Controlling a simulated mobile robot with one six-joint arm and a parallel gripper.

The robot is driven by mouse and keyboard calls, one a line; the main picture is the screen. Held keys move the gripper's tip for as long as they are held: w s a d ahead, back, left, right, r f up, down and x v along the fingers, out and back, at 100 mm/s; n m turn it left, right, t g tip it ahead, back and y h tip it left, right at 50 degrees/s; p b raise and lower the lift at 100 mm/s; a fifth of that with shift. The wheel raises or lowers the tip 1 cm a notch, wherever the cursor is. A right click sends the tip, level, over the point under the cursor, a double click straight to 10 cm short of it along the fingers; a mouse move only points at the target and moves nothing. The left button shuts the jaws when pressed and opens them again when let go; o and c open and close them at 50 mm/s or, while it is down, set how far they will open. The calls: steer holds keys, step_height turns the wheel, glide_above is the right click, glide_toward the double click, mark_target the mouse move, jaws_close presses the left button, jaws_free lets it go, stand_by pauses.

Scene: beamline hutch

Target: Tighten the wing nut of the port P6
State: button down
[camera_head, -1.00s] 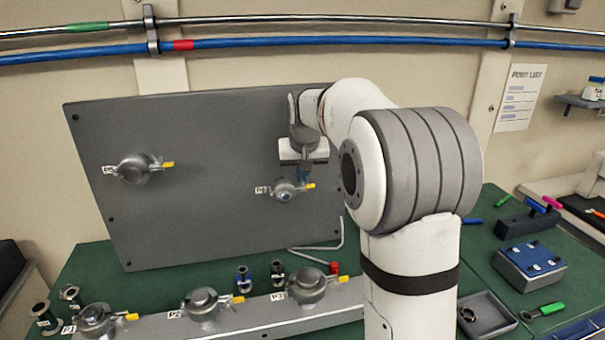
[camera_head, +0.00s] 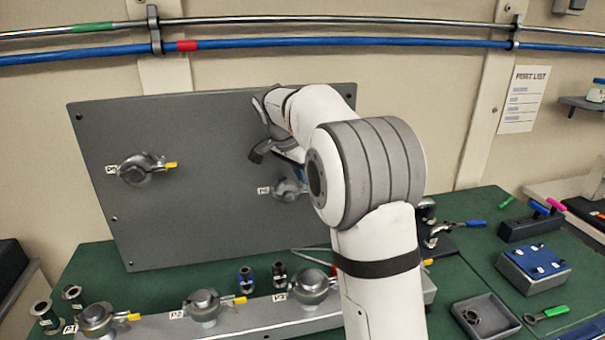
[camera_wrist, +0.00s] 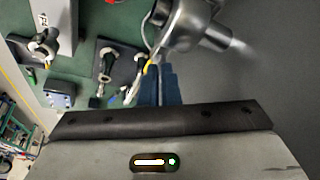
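The right-hand clamp on the grey panel, which I take as port P6 (camera_head: 287,188), is partly behind my arm in the head view. Its label is blurred. My gripper (camera_head: 300,176) is at this clamp, tilted, with its fingers mostly hidden by the arm. In the wrist view the metal clamp (camera_wrist: 182,22) is at the top, with the yellow wing nut (camera_wrist: 150,66) beside the blue fingertips of my gripper (camera_wrist: 161,70). The fingers are close together with a narrow gap. I cannot tell whether they grip the wing nut or only lie beside it.
Port P5 (camera_head: 140,168) is at the panel's left. Ports P1 (camera_head: 96,318), P2 (camera_head: 204,304) and P3 (camera_head: 308,286) stand along the front rail. A grey tray (camera_head: 486,318), a blue-topped block (camera_head: 532,266) and a green-handled tool (camera_head: 546,313) lie at right.

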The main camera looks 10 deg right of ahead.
steer(key=m, duration=0.1)
steer(key=m+g+p, duration=0.1)
steer(key=m, duration=0.2)
steer(key=shift+w+a+r+m+g, duration=0.1)
steer(key=shift+w+r+m+g, duration=0.05)
steer(key=shift+w+m+g, duration=0.2)
steer(key=shift+s+m+h, duration=0.1)
steer(key=shift+m+h, duration=0.15)
steer(key=shift+h, duration=0.05)
steer(key=c, duration=2.1)
jaws_free()
steer(key=shift+o, duration=0.9)
steer(key=v, duration=0.7)
steer(key=shift+a+r, duration=0.1)
steer(key=shift+r, duration=0.25)
steer(key=shift+c, duration=0.2)
